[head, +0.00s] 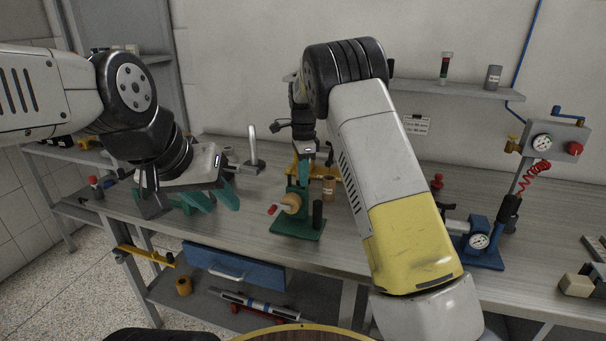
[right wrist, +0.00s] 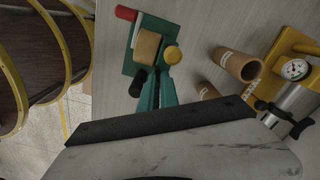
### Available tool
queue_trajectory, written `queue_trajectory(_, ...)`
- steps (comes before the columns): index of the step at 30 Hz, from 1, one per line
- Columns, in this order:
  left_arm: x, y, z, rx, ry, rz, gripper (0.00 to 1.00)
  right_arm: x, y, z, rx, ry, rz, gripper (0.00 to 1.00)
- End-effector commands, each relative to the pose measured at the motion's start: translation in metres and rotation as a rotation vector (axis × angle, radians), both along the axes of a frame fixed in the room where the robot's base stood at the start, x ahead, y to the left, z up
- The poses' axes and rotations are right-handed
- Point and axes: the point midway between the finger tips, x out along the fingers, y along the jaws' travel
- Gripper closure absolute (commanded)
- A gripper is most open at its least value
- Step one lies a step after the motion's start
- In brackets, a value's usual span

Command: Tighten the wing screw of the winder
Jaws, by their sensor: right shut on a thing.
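The winder (head: 295,228) stands on the bench with a green base, a tan roll (head: 290,204) and a red crank handle (head: 272,209). In the right wrist view its roll (right wrist: 147,46) and red handle (right wrist: 127,14) show beside a round brass-yellow knob (right wrist: 172,55), which looks like the wing screw. My right gripper (right wrist: 161,75) is shut, its green fingers close together and their tips at the knob; the gripped part is mostly hidden. In the head view my right arm hides part of that hand. My left gripper (head: 212,202) is open and empty over the bench's left part.
Cardboard tubes (right wrist: 237,65) and a yellow gauge fixture (right wrist: 290,60) stand close beside the winder. A blue gauge stand (head: 481,243) is farther right. A grey post (head: 252,148) stands behind my left gripper. Bare bench (head: 345,253) lies right of the winder.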

Motion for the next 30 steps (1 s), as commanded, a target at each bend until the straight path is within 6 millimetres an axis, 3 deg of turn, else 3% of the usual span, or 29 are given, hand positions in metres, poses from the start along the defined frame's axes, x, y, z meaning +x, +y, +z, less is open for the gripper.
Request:
queue_trajectory(1,0.000,0.000,0.000,0.000,0.000,0.000,0.64,0.000,0.000,0.001,0.000,-0.002,0.000,1.00)
queue_trajectory(3,0.000,0.000,0.000,0.000,0.000,0.000,0.64,0.000,0.000,0.001,0.000,-0.002,0.000,0.83)
queue_trajectory(5,0.000,0.000,0.000,0.000,0.000,0.000,0.64,0.000,0.000,0.001,0.000,-0.002,0.001,0.73)
queue_trajectory(16,0.000,0.000,0.000,0.000,0.000,0.000,0.64,0.001,0.000,0.005,0.000,-0.002,0.001,0.73)
queue_trajectory(30,0.000,0.000,0.000,0.000,0.000,0.000,0.64,0.001,0.000,0.072,0.001,-0.003,0.001,0.73)
